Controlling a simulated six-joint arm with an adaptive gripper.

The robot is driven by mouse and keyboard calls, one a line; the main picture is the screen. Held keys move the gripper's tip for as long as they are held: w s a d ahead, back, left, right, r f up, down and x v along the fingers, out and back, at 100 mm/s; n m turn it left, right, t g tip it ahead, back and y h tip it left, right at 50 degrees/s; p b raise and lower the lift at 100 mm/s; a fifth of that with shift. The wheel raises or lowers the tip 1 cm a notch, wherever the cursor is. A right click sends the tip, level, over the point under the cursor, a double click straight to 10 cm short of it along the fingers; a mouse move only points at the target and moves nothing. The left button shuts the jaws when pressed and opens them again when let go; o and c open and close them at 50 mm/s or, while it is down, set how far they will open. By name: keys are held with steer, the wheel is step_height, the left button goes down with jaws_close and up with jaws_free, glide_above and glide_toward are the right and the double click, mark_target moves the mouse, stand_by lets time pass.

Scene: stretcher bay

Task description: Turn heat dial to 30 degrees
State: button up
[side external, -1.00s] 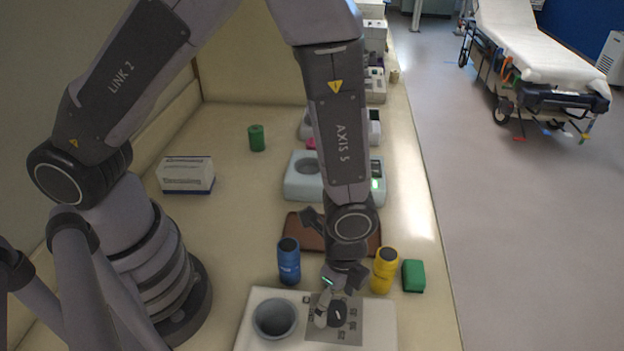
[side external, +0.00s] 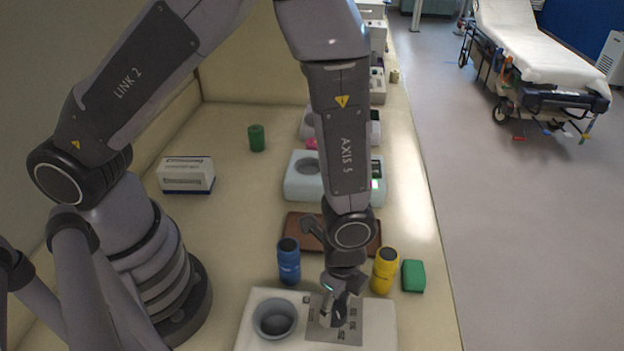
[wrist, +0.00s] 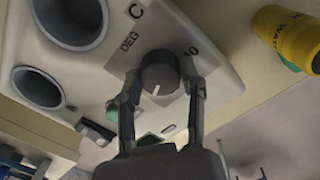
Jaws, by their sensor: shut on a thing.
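The heat dial (wrist: 160,76) is a dark round knob with a white pointer line. In the wrist view it sits on a pale panel (wrist: 112,66) marked "DEG C" and "10", and its pointer faces the bottom of the picture. My gripper (wrist: 161,84) has one finger on each side of the dial and is shut on it. In the side view my gripper (side external: 334,313) reaches down to the grey label plate (side external: 353,332) of the white unit (side external: 262,343). There the gripper partly hides the dial, and the scale marks are too small to read.
A blue bottle (side external: 289,262) and a yellow bottle (side external: 384,271) stand close behind the unit, either side of my wrist. A green block (side external: 413,276) is at right. A brown tray (side external: 297,232) lies behind. The table's left middle is mostly clear.

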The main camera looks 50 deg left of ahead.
mark_target(335, 305)
steer(key=shift+n, duration=0.3)
steer(key=n, duration=0.4)
steer(key=shift+n, duration=2)
steer(key=o, duration=1.2)
steer(key=shift+c, duration=0.2)
step_height(335, 305, up, 12)
steer(key=shift+a, duration=0.2)
